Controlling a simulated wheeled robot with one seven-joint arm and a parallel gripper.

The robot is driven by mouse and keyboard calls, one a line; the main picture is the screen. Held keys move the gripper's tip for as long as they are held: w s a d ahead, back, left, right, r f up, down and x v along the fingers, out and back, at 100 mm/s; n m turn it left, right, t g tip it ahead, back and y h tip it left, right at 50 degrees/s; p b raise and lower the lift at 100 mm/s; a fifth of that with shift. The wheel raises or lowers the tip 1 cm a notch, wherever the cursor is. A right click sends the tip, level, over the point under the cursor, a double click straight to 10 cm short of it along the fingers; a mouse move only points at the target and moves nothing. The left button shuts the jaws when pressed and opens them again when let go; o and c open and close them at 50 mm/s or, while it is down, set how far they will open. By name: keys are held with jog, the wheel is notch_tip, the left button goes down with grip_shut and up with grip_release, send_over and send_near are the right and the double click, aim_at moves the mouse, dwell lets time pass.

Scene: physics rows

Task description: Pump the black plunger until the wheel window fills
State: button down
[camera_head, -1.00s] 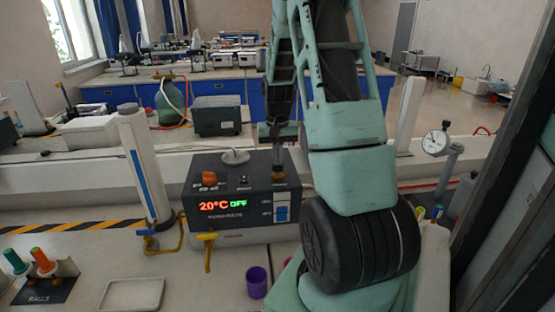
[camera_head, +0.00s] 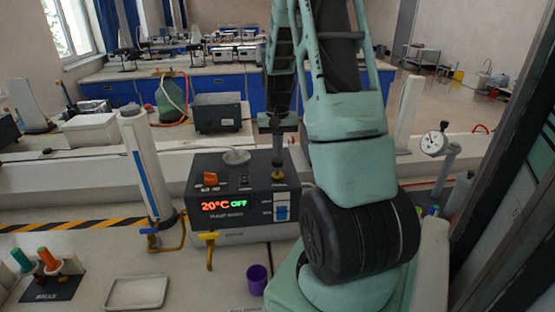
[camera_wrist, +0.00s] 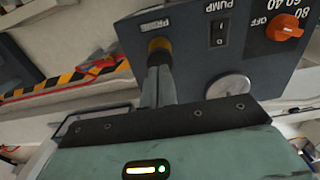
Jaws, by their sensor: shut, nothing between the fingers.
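The dark pump box (camera_head: 230,180) stands on the bench with a lit "20°C OFF" display. Its black plunger (camera_head: 277,152) stands upright at the back right of the top, in a brass-coloured collar (camera_wrist: 160,45). My gripper (camera_head: 277,126) is shut and empty, directly above the plunger; I cannot tell whether they touch. In the wrist view my fingers (camera_wrist: 158,80) point at the collar and cover much of the plunger. A small window (camera_head: 281,208) on the front right shows blue with a pale band. A pale round disc (camera_head: 235,157) sits on top; it also shows in the wrist view (camera_wrist: 229,87).
An orange knob (camera_head: 210,178) and a pump switch (camera_wrist: 218,33) are on the box top. A yellow-handled tap (camera_head: 209,238) and a purple cup (camera_head: 257,278) are in front. A white column (camera_head: 145,175) stands left, and a dial gauge (camera_head: 434,142) right.

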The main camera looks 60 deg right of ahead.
notch_tip(320, 180, up, 5)
jog(key=p, duration=0.4)
jog(key=shift+r, duration=0.1)
dwell(0.6)
jog(key=shift+a, duration=0.15)
jog(key=w+a+f+n+b, duration=0.1)
jog(key=w+a+n+b, duration=0.4)
jog(key=a, duration=1.1)
jog(key=s+a+f+n+y+b, duration=0.15)
jog(key=a+n, duration=0.25)
jog(key=a, duration=1.4)
jog(key=s+a+f+n+b, duration=0.2)
jog(key=s+a+n, duration=0.2)
jog(key=s+a, duration=0.4)
jog(key=s+a+f+n+b, duration=0.2)
jog(key=s+a+n, duration=0.3)
jog(key=s+a, duration=0.3)
jog(key=shift+s+a+f+h+b, duration=0.25)
jog(key=shift+s+h+b, duration=0.2)
jog(key=shift+s+b, duration=0.3)
